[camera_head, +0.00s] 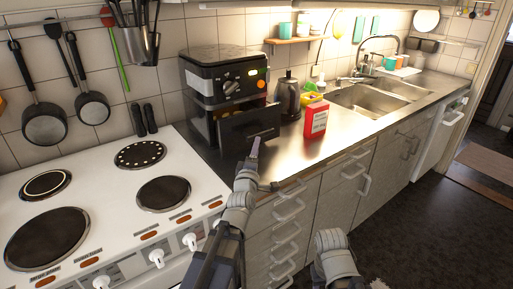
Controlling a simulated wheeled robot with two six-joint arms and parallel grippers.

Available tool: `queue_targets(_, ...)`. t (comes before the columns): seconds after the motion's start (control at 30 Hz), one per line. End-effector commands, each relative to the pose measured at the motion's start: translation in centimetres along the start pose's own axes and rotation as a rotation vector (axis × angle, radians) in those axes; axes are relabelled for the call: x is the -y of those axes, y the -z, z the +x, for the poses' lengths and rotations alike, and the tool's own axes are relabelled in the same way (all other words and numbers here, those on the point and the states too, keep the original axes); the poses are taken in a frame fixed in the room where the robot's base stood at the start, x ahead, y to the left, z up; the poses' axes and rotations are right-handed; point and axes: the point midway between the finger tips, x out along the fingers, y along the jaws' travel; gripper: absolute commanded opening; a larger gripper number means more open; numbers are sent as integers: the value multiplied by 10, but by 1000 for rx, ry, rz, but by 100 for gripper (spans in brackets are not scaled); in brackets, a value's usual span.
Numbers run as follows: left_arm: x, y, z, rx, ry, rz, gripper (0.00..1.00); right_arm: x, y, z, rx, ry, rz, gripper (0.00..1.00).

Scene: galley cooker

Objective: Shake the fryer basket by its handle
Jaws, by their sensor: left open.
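The black air fryer (203,78) stands on the steel counter against the tiled wall, with a dial and lit buttons on its front. Its fryer basket (236,128) sits low in front, seemingly pulled partly out, with a dark front panel. The handle is hard to make out against this dark panel. My left gripper (264,168) is open and empty, over the counter just in front of and below the basket front; it looks apart from it. My right arm shows at the bottom, but its gripper is not visible.
A red box (316,118) and a dark kettle (288,97) stand right of the fryer. The white cooker (105,205) with several hotplates is at left. The sink (368,100) is farther right. Drawers with handles line the counter front. Counter before the red box is clear.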

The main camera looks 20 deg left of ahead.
Motion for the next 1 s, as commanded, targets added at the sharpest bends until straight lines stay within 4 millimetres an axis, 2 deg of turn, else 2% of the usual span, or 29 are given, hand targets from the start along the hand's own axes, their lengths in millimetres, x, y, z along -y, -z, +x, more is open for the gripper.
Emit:
queue_targets(0.57,-1,0,3,0,-1,1,55,0,0,-1,0,0,0,50)
queue_targets(0.77,-1,0,23,0,0,1,55,0,0,-4,0,0,0,50)
queue_targets(1.0,-1,0,60,0,0,1,55,-1,0,-10,0,0,0,50)
